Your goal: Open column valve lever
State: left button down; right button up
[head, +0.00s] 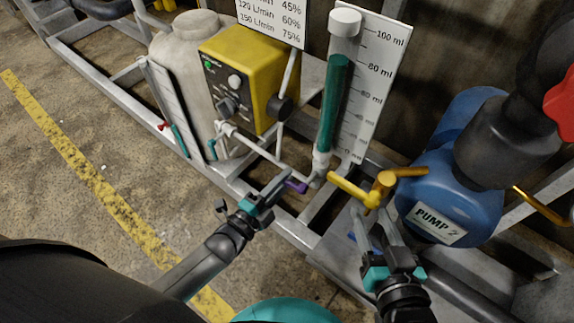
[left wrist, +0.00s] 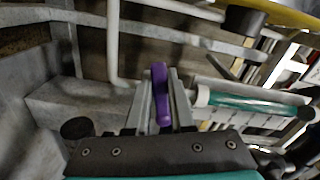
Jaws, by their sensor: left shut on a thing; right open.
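The calibration column (head: 335,105) is a clear tube with green liquid and a white cap, in front of a scale board marked in ml. A small purple lever (head: 297,187) sits at its foot, left of the tube's lower end. My left gripper (head: 283,180) is shut on the purple lever. In the left wrist view the purple lever (left wrist: 160,94) stands between the two fingers, and the column (left wrist: 250,103) lies to the right. My right gripper (head: 374,212) is open, just below a yellow valve handle (head: 381,187) on the pipe beside the pump.
A yellow dosing pump box (head: 243,75) and a white tank (head: 180,60) stand at the left. The blue pump (head: 450,170), labelled PUMP 2, is at the right. Metal frame rails run below the column. The floor at the left, with a yellow line (head: 85,180), is clear.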

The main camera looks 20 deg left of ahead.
pick_arm(q)
jog(key=shift+d+f+n, duration=0.15)
jog(key=shift+f+n, duration=0.35)
jog(key=shift+n, duration=0.5)
jog(key=shift+s+d+f+n, duration=0.4)
jog(key=shift+d+n, duration=0.35)
jog(key=shift+n, duration=1.4)
jog(key=shift+s+d+f+n, duration=0.2)
jog(key=shift+d+f+n, duration=0.45)
jog(key=shift+n, duration=1.45)
jog(key=shift+s+d+f+n, duration=0.35)
jog(key=shift+d+n, duration=0.45)
jog(key=shift+n, duration=1.35)
pick_arm(e)
jog(key=shift+w+d+f+g, duration=0.1)
jog(key=shift+w+f+g, duration=0.1)
jog(key=shift+g, duration=0.1)
jog(key=shift+w+r, duration=0.15)
pick_arm(q)
jog(key=c, duration=0.8)
grip_release()
